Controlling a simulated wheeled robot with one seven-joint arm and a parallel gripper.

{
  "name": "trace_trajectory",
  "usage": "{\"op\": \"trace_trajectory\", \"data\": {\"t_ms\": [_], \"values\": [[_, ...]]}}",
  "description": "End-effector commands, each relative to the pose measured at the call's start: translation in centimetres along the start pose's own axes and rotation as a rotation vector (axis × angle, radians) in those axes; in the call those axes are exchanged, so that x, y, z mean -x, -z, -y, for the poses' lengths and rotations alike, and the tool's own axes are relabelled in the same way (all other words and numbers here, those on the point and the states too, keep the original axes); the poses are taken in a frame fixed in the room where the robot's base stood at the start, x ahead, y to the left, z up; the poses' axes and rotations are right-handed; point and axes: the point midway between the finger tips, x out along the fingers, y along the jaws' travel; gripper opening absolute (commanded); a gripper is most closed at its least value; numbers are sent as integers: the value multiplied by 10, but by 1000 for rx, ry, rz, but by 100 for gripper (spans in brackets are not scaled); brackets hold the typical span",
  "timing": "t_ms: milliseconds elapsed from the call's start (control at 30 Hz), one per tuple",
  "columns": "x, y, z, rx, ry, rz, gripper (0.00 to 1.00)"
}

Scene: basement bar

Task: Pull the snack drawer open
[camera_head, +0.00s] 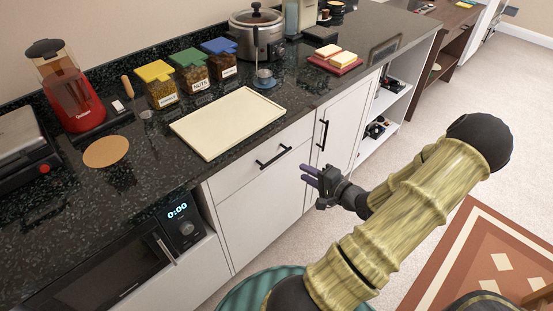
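A white drawer front (240,172) sits under the dark speckled counter, flush with the cabinet, so it looks closed. Its black bar handle (274,157) runs across the front; no snack label is visible on it. My gripper (304,175) is right of and slightly below the handle in the picture, in front of the white cabinets. Its two purple fingers point left and stand apart with nothing between them. The gripper does not appear to touch the handle. The drawer's inside is hidden.
A cabinet door with a vertical black handle (323,135) is right of the drawer. A microwave (108,277) is at lower left. On the counter are a cream tray (229,124), several snack jars and a slow cooker (258,38). Open carpet lies at right, with a patterned rug (490,262).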

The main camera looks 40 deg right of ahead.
Motion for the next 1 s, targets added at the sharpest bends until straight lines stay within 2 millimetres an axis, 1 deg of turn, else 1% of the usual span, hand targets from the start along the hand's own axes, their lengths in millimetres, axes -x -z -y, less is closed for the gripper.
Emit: {"op": "trace_trajectory", "data": {"t_ms": [33, 100, 600, 700, 833, 1000], "values": [[-10, -1, -1, 2, 1, 5, 27], [-23, -1, -1, 1, 0, 4, 27], [-111, -1, -1, 1, -1, 3, 27], [-125, -1, -1, 1, -1, 3, 27], [-136, 0, -1, 2, -1, 1, 27], [-139, 0, 0, 1, -2, 0, 27]]}}
